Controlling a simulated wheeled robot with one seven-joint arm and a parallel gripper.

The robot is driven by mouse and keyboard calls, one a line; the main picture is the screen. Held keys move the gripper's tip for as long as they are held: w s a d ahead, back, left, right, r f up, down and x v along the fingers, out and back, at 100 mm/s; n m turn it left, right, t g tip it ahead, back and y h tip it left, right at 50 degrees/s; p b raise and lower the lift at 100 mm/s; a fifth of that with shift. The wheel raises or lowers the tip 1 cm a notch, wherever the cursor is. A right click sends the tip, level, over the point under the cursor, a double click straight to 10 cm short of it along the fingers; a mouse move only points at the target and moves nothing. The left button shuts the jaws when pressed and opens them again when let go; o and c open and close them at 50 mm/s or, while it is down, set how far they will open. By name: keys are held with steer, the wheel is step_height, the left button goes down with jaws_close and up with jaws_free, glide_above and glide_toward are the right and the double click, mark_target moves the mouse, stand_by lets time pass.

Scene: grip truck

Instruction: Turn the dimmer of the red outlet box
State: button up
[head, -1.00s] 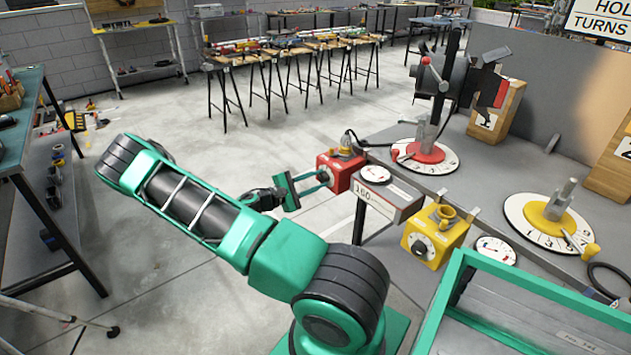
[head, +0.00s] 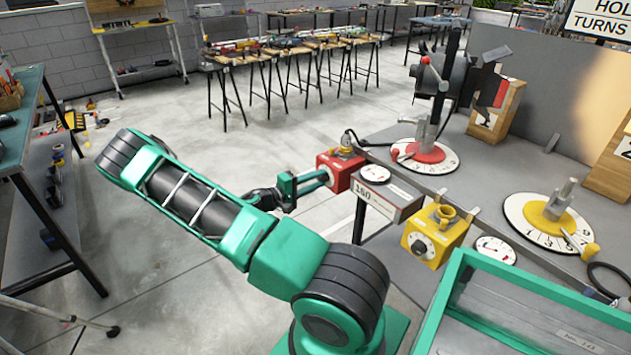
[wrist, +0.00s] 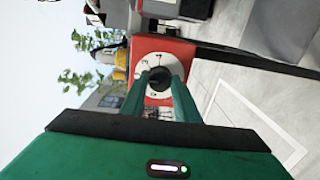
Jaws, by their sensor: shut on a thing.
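The red outlet box (head: 343,170) hangs at the left end of the workbench's front edge. It also shows in the wrist view (wrist: 178,53), with its white numbered dial face (wrist: 168,65) and the dark dimmer knob (wrist: 159,78) in the middle. My gripper (head: 326,178) reaches the front of the box from the left. In the wrist view my gripper (wrist: 160,88) has its two green fingers on either side of the knob, shut on it. The fingertips hide the knob's sides and part of the dial.
A yellow outlet box (head: 432,236) hangs farther right on the same edge, with a plate marked 160 (head: 372,203) between them. A red-based lamp mount (head: 425,152) and a yellow-based one (head: 550,220) stand on the bench (head: 480,185). Open floor lies left of the red box.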

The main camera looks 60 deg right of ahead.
steer(key=shift+s+a+f, duration=0.1)
steer(key=shift+s+f, duration=0.15)
steer(key=o, duration=0.9)
steer(key=shift+c, duration=0.2)
steer(key=shift+o, duration=0.9)
steer(key=shift+w+r, duration=0.1)
steer(key=v, duration=1)
steer(key=shift+w+a, duration=0.2)
steer(key=shift+a, duration=0.15)
